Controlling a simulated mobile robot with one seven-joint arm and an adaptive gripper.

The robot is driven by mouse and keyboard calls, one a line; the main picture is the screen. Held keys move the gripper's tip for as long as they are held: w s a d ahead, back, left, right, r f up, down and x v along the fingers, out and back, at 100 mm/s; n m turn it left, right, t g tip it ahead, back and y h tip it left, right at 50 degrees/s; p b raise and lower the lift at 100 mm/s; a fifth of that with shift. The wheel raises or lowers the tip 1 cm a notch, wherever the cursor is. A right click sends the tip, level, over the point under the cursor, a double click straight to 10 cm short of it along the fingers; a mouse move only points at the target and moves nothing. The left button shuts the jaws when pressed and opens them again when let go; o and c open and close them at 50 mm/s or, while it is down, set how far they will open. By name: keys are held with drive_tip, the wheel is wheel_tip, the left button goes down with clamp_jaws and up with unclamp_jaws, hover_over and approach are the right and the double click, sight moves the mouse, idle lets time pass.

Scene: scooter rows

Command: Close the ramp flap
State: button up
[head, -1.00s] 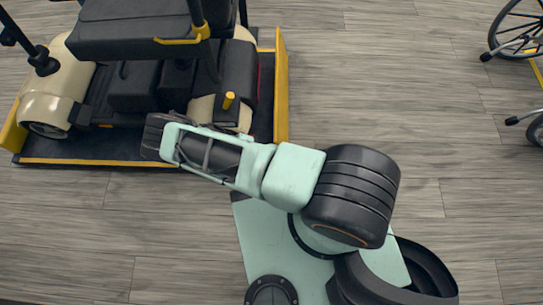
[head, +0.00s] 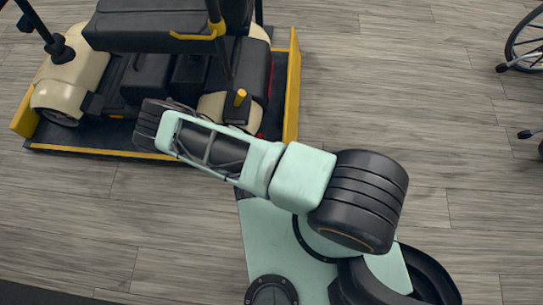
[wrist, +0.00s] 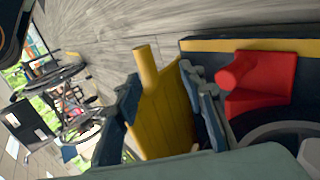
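The ramp flap (head: 292,88) is a yellow panel standing upright along the right edge of the dark, yellow-edged platform (head: 90,152), on which a cream and black scooter (head: 60,85) stands. In the wrist view a yellow panel (wrist: 170,115), apparently the flap, shows between and beyond the two dark blue fingers of my gripper (wrist: 165,108). A yellow post (wrist: 146,66) rises at its upper end. The fingers are apart, and I cannot tell whether they touch the yellow part. In the head view my arm hides the fingertips.
A red block (wrist: 262,82) sits close to the right finger in the wrist view. The scooter's seat (head: 160,28) overhangs the platform behind my arm. A wheelchair (head: 528,45) stands at the far right. The floor (head: 410,90) between it and the flap is clear.

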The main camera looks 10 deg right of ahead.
drive_tip(key=v, duration=0.5)
drive_tip(key=shift+a+r, duration=0.2)
drive_tip(key=shift+r, duration=0.15)
